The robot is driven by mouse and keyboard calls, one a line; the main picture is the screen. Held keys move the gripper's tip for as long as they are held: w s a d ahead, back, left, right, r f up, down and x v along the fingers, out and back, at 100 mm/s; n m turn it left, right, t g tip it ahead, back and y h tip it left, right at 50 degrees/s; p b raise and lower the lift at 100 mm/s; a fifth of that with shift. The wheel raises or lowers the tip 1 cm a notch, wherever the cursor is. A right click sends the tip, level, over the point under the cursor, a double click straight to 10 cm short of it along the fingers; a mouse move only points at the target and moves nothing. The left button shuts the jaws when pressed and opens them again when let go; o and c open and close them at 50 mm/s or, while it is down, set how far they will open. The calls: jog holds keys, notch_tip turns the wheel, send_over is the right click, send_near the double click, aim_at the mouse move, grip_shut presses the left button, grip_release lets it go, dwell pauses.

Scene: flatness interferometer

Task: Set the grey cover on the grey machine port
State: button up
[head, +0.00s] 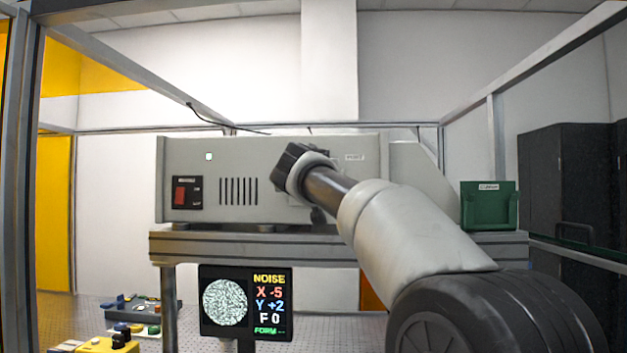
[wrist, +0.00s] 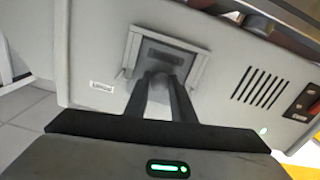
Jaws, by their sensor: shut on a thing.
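My gripper (wrist: 165,82) reaches up to the front panel of the grey machine (head: 235,155), its fingers shut on the grey cover (wrist: 166,56). In the wrist view the cover is at the square, raised grey rim of the machine port (wrist: 131,48), with a darker grey area inside the rim. The fingers hide part of it, and I cannot tell whether the cover is fully seated. In the head view my gripper (head: 291,168) is in front of the panel's right half and hides the cover and most of the port.
The machine stands on a grey bench (head: 240,245). Its panel has a red switch (head: 181,194) and vent slots (head: 238,191). A green bin (head: 489,205) is at the bench's right end. A monitor (head: 245,302) hangs below. Frame posts surround the bench.

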jog(key=shift+f, duration=0.15)
jog(key=o, duration=1)
jog(key=shift+o, duration=0.2)
jog(key=shift+s, duration=0.1)
jog(key=s+b, duration=0.6)
jog(key=s, duration=1.1)
jog(key=shift+s, duration=0.15)
